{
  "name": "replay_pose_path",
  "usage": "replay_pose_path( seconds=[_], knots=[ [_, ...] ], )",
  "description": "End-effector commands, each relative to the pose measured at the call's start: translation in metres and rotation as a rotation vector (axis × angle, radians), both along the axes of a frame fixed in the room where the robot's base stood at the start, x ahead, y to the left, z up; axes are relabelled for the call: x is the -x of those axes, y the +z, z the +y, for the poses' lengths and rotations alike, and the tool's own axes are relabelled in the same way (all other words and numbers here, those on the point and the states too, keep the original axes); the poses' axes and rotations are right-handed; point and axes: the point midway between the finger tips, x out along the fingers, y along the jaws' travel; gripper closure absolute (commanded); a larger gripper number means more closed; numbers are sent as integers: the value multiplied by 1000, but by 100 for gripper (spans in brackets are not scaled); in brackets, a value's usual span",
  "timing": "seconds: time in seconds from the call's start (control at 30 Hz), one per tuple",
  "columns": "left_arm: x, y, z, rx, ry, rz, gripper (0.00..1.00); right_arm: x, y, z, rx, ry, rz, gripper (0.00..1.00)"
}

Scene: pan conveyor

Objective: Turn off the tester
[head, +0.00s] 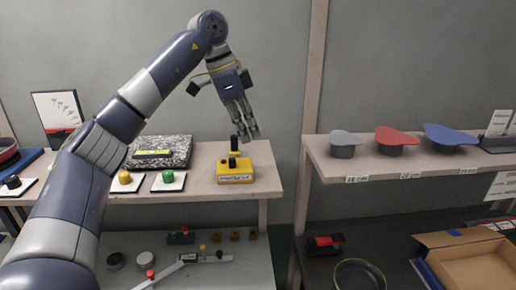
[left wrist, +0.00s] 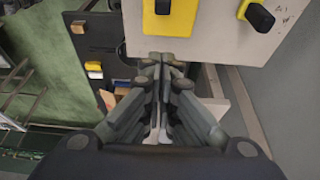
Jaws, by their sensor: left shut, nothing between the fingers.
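A yellow box with a printed front label, which looks like the tester (head: 236,178), stands near the right end of the left table. A black lever (head: 234,146) stands up on it. My left gripper (head: 251,136) points down above and slightly right of the box, its fingers shut and empty. In the left wrist view the shut fingertips (left wrist: 165,68) are beside the table edge, close to a yellow piece (left wrist: 175,18) with a black part. A second yellow piece with a black handle lies further right; I cannot tell which one is the tester. My right gripper is not in view.
A yellow button (head: 124,177) and a green button (head: 168,177) sit on white plates left of the box. A speckled case (head: 178,147) lies behind them. A wooden post (head: 311,80) stands between the tables.

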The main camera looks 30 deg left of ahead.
Motion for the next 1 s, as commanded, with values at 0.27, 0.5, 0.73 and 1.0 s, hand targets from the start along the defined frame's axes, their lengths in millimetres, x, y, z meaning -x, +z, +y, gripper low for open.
replay_pose_path(
  seconds=[0.27,0.5,0.73,1.0],
  knots=[
    [7,36,8,1,-4,-2,100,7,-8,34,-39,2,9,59],
    [8,41,10,1,-3,-1,100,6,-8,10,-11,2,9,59],
    [8,41,10,0,-3,-1,100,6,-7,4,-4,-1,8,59],
    [8,41,10,0,-3,-1,100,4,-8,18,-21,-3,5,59]
  ],
)
